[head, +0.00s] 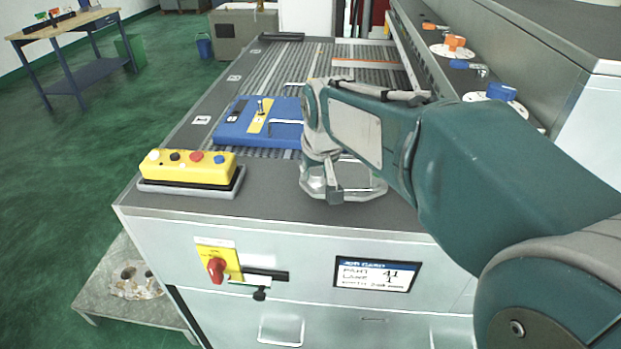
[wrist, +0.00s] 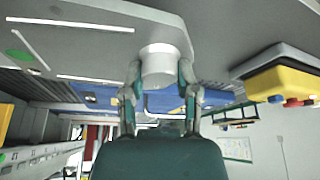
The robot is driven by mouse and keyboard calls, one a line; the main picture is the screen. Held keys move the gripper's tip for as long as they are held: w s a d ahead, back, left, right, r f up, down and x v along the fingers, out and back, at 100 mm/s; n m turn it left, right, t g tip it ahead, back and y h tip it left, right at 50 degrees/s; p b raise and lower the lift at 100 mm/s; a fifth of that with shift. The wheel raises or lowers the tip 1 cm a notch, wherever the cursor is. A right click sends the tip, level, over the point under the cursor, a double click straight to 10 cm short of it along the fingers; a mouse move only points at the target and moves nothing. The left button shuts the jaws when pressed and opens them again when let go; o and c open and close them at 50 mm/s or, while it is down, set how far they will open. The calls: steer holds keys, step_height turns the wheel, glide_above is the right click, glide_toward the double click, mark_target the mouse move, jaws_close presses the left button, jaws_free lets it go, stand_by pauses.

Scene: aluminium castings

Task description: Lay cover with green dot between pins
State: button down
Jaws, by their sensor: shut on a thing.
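My gripper (head: 334,178) is low over the near part of the grey bench top, right of the yellow button box. In the wrist view its two fingers (wrist: 160,76) are shut on the pale round boss of a grey casting (wrist: 160,62). The casting also shows under my gripper in the head view (head: 370,190), partly hidden. A green dot (wrist: 18,60) shows at the left of the wrist view; I cannot tell whether it is on this casting. A blue fixture (head: 232,132) lies left of and beyond my gripper, with an upright metal pin (head: 261,106) on a yellow patch. My arm hides its right side.
The yellow button box (head: 187,166) stands on the near left of the bench top. Ribbed rollers (head: 285,65) stretch beyond the fixture. A grey housing with orange and blue knobs (head: 500,92) borders the right. The bench's front edge is close to my gripper.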

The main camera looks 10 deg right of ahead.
steer(key=shift+s+x, duration=0.2)
steer(key=shift+x, duration=0.75)
steer(key=shift+s+x, duration=0.2)
steer(key=shift+x, duration=0.8)
steer(key=shift+a+f, duration=0.1)
steer(key=shift+f, duration=0.05)
steer(key=shift+c, duration=1.8)
jaws_free()
